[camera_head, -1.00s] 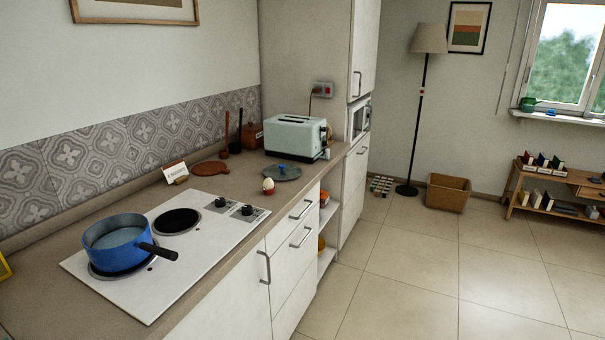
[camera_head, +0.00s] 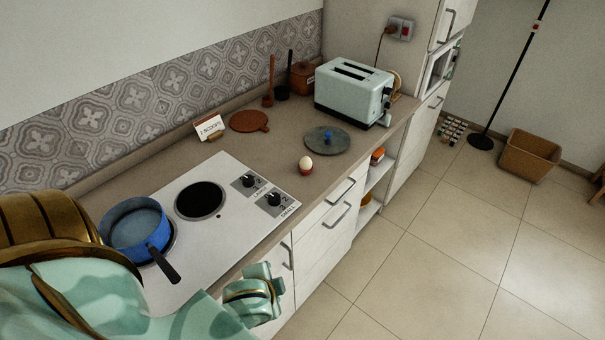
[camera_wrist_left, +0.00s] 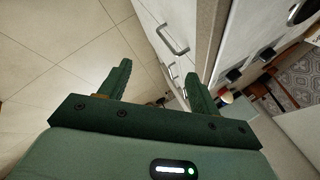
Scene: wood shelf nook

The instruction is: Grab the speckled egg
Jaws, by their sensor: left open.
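A pale egg (camera_head: 306,163) stands upright in a small reddish-brown cup near the counter's front edge, right of the hob. Speckles are too small to make out. In the left wrist view a small pale shape with red under it, apparently the egg (camera_wrist_left: 226,97), shows just beyond the right finger. My left gripper (camera_head: 268,281) is in front of the drawers, below and left of the egg and apart from it. In the left wrist view its two fingers (camera_wrist_left: 157,85) are spread with nothing between them. My right gripper is not in view.
A white hob (camera_head: 235,215) holds a blue pan (camera_head: 135,230), its handle pointing towards the front edge. A grey round lid (camera_head: 328,140) and a toaster (camera_head: 352,92) stand behind the egg. Drawer handles (camera_head: 337,216) stick out below the counter. The floor (camera_head: 420,270) at right is clear.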

